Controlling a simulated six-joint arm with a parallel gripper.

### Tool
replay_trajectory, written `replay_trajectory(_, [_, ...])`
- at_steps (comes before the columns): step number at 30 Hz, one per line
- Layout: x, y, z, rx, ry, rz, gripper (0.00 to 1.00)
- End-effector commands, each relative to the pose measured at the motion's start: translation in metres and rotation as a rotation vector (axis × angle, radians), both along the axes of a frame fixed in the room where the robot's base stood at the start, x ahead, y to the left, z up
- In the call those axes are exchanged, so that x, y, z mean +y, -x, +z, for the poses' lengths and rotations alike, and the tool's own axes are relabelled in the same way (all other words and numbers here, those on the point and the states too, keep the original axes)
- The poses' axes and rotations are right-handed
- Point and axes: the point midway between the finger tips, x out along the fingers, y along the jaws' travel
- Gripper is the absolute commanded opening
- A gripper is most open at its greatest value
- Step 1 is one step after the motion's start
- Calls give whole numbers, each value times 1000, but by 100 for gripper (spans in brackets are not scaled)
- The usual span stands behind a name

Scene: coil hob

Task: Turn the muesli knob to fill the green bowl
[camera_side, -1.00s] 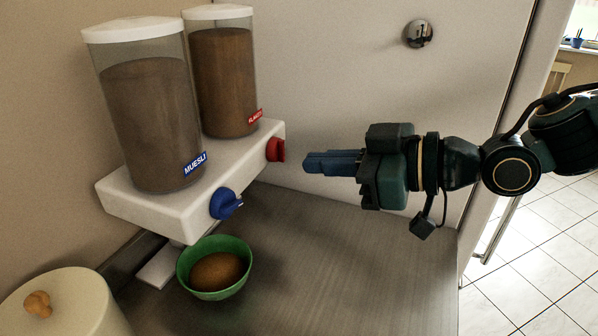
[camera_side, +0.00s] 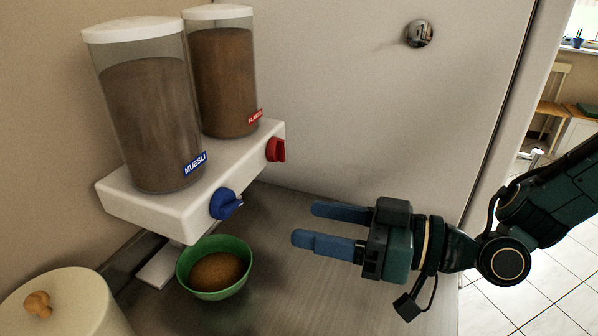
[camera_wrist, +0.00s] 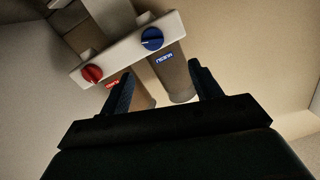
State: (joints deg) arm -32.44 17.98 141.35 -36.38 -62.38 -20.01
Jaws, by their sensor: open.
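The blue muesli knob (camera_side: 225,203) is on the front of the white dispenser base, below the muesli container (camera_side: 153,120). It also shows in the wrist view (camera_wrist: 152,39). The green bowl (camera_side: 240,285) stands on the counter below the blue knob with a brown heap inside. My gripper (camera_side: 303,225) is open and empty, to the right of the blue knob and the bowl, with its blue fingers pointing left. It touches neither. In the wrist view the dispenser is beyond the fingertips (camera_wrist: 158,82).
A red knob (camera_side: 275,150) is beside the blue one, below the flakes container (camera_side: 224,80). A cream lidded pot (camera_side: 75,305) stands at the front left. A round metal knob (camera_side: 419,33) is on the back panel. The counter (camera_side: 290,300) right of the bowl is clear.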

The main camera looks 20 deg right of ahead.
Motion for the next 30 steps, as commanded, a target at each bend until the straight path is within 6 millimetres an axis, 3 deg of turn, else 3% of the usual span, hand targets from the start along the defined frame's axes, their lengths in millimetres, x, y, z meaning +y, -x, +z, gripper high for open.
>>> replay_trajectory(4, [-6, 4, -10, 43, -70, -40, 63])
replay_trajectory(12, [-10, 5, -13, 60, -107, -62, 63])
replay_trajectory(30, [0, -3, -13, 57, -102, -55, 63])
